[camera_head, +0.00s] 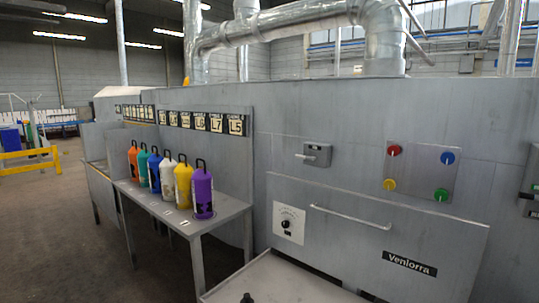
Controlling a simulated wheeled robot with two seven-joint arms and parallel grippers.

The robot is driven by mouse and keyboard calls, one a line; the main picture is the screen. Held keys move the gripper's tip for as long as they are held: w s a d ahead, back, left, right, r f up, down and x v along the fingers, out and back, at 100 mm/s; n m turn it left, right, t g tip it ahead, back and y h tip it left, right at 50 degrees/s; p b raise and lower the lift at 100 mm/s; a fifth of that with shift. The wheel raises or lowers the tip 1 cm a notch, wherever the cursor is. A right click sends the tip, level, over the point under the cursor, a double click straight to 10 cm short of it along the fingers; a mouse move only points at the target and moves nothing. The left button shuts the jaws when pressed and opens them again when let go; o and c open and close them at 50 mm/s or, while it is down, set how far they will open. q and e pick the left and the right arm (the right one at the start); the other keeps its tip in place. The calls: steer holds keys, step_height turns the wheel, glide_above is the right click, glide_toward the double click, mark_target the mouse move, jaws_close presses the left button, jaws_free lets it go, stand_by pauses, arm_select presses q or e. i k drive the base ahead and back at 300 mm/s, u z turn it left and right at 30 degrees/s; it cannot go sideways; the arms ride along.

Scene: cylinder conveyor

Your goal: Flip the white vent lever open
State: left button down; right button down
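A grey box (319,153) is mounted on the metal wall right of centre. A pale lever (304,157) sticks out of it to the left, roughly level. I cannot read any label that says which one is the vent lever.
A panel (421,172) with red, blue, yellow and green knobs is to the right. Below is a front marked Veniorra with a long handle (350,218) and a dial plate (289,223). Several colored bottles (203,194) stand on a table at left. A small dark object (247,298) shows at the bottom.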

mark_target(298, 156)
steer(key=i, duration=1.15)
steer(key=z, duration=0.5)
steer(key=i, duration=0.85)
steer(key=u, duration=0.15)
